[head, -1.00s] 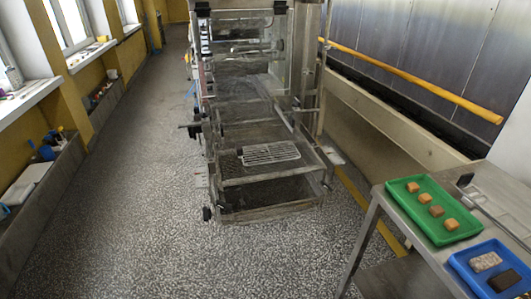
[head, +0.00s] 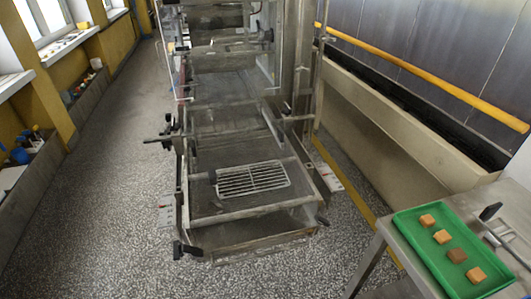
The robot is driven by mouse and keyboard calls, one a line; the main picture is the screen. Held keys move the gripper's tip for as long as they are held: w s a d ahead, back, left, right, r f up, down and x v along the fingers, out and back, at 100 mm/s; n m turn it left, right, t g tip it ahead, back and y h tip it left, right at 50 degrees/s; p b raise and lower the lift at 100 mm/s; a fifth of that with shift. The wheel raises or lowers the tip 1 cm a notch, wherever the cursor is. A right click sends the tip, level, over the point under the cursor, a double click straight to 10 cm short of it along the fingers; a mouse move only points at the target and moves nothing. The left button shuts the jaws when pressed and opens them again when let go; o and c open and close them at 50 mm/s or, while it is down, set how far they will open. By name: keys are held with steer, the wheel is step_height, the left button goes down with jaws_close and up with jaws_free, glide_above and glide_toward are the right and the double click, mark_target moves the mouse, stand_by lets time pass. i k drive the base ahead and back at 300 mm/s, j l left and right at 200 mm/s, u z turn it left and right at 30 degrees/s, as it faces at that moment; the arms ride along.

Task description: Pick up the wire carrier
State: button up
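The wire carrier (head: 252,179) is a pale metal wire rack with parallel bars and what looks like a dark grip at its left end. In the head view it lies flat on the near end of the enrober machine's bed (head: 205,205), slightly tilted in the picture. Nothing visible touches it from above. My gripper is not in view.
A steel table (head: 388,228) stands at the lower right with a green tray (head: 422,252) holding several small brown pieces. A metal tool with a dark end (head: 490,212) lies beside the tray. Open speckled floor (head: 100,220) lies left of the machine. A yellow rail (head: 420,75) runs along the right wall.

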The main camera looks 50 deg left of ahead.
mark_target(212, 177)
steer(key=i+j+z, duration=0.1)
steer(key=j+z, duration=0.2)
steer(key=j, duration=0.95)
steer(key=k+j+z, duration=0.1)
steer(key=j+z, duration=0.2)
steer(key=j, duration=0.95)
steer(key=k+j+z, duration=0.3)
steer(key=k+j, duration=0.8)
steer(key=j, duration=0.1)
